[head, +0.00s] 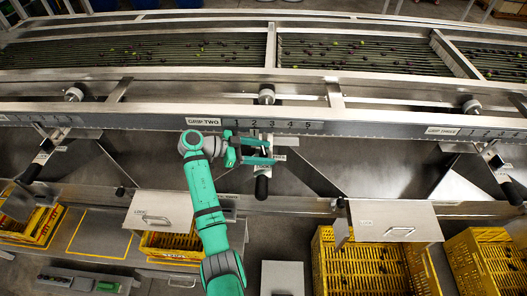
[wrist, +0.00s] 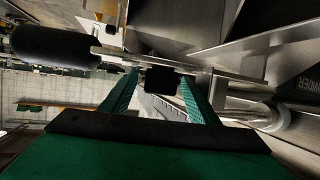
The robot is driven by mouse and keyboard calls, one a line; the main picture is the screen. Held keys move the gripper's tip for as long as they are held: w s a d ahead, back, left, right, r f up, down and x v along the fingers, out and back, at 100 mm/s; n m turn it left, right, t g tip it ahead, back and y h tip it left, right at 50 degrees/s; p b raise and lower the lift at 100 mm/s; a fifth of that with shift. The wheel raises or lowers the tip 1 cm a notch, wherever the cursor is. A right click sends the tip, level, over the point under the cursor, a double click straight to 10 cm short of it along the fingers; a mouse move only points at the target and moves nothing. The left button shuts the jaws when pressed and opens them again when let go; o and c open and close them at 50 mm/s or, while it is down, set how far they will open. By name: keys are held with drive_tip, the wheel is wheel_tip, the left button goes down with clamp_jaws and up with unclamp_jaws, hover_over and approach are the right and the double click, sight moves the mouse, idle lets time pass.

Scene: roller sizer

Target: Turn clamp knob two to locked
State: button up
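My gripper (head: 268,151) is in front of the GRIP TWO rail, its green fingers pointing right in the head view. In the wrist view the fingers (wrist: 159,84) are spread apart. A small black block, which looks like clamp knob two (wrist: 160,79), shows between their tips with narrow gaps on both sides. In the head view the fingers mostly hide this knob. The black lever handle (head: 262,187) of grip two hangs just below the fingers; it is the large black cylinder (wrist: 55,46) in the wrist view. I cannot read the knob's locked or unlocked marking.
The numbered GRIP TWO scale (head: 270,124) runs along the metal rail just behind my gripper. A round metal knob (head: 266,96) sits above it. Slanted metal chutes flank the lever. Yellow crates (head: 322,270) and a lidded cover (head: 395,221) stand below.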

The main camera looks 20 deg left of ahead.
drive_tip(key=shift+a+r, duration=0.1)
drive_tip(key=v, duration=1)
drive_tip(key=shift+a, duration=0.25)
drive_tip(key=shift+s, duration=0.15)
